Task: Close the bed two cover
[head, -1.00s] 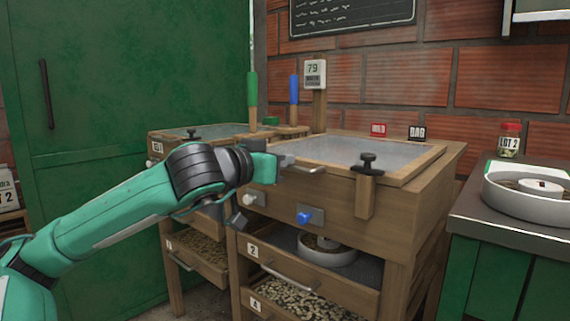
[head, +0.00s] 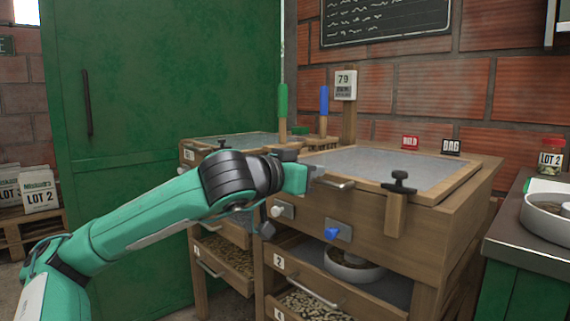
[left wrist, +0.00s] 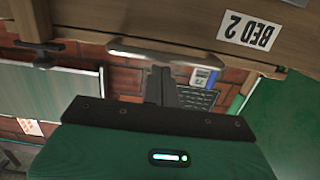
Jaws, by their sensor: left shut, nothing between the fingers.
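The bed two cover (head: 385,168), a pale grey panel in a wooden frame, lies flat or nearly so on top of the near wooden bed. Its metal handle (head: 337,184) is at the front edge. It also shows in the left wrist view (left wrist: 165,52), beside an upside-down "BED 2" label (left wrist: 248,32). My left gripper (head: 312,171) is shut and empty at the handle's left end. In the left wrist view its dark fingers (left wrist: 161,86) point at the handle; I cannot tell whether they touch. My right gripper is not in view.
A black knob (head: 399,181) on a wooden upright stands at the bed's front right. A blue knob (head: 332,233) and a white knob (head: 278,211) are on the front. Drawers (head: 310,285) sit below. A counter (head: 510,235) is at right, a green cabinet (head: 165,85) at left.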

